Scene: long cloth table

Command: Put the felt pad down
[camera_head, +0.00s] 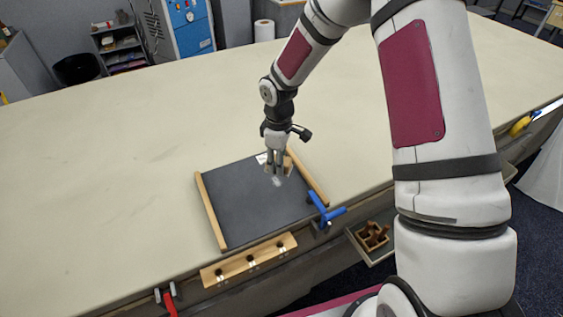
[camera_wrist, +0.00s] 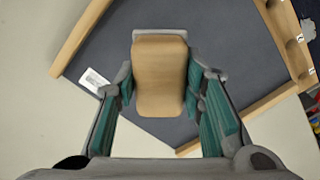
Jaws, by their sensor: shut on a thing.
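The felt pad (camera_wrist: 160,75) is a tan, rounded block with grey showing at its ends. My gripper (camera_wrist: 161,88) is shut on it, with a finger against each side. In the head view my gripper (camera_head: 277,172) is over the far right part of a dark board with wooden side rails (camera_head: 245,205). A small white label (camera_wrist: 95,80) lies on the board, left of the pad in the wrist view.
A wooden strip with several dark-marked holes (camera_head: 250,261) runs along the table's front edge. A blue clamp (camera_head: 322,210) stands at the board's right corner, and a red clamp (camera_head: 169,300) at front left. A small tray of brown wooden pieces (camera_head: 371,237) is below the edge. The cloth table (camera_head: 110,170) is otherwise largely clear.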

